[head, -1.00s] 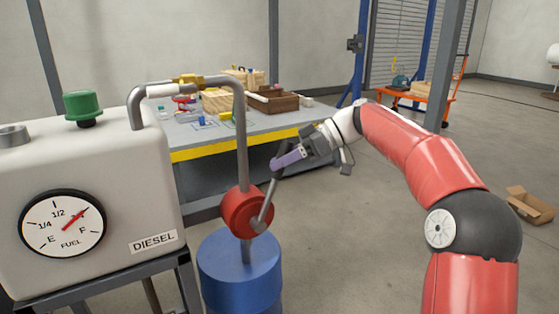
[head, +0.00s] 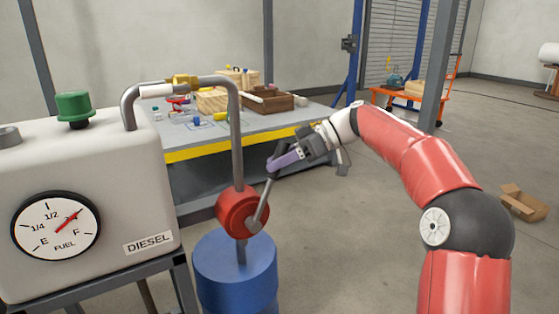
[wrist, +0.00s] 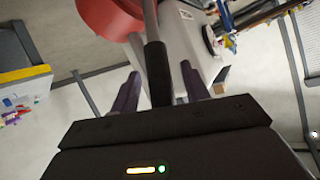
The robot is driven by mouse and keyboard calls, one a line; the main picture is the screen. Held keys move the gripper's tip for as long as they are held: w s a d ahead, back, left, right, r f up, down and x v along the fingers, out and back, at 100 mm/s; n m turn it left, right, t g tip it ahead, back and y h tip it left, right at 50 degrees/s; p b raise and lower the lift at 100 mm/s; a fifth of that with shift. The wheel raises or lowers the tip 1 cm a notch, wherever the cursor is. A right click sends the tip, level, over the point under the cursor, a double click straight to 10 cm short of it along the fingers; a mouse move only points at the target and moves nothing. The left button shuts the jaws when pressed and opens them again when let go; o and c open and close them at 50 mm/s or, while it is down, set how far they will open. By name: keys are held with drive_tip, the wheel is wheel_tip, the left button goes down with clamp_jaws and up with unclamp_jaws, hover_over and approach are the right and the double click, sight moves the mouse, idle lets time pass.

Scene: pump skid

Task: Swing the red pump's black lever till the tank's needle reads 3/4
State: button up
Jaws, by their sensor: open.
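The red pump (head: 238,212) sits on a pipe above the blue drum (head: 236,270). Its black-gripped lever (head: 262,204) leans up and right from the hub. My gripper (head: 277,163) is at the lever's upper end. In the wrist view the black grip (wrist: 158,72) stands between my two open purple fingers, with a gap on each side. The white diesel tank (head: 130,190) stands at left. On its fuel gauge (head: 56,240) the red needle (head: 72,217) points up and right, between 1/2 and F, around the 3/4 position.
A workbench (head: 285,128) with a yellow edge, wooden boxes and small items stands behind the pump. A blue-and-grey post frame (head: 445,70), an orange cart (head: 405,97) and an open cardboard box (head: 522,203) are at right. The floor right of the drum is clear.

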drive_tip(key=v, duration=0.8)
drive_tip(key=shift+p, duration=0.4)
drive_tip(key=shift+a, duration=0.1)
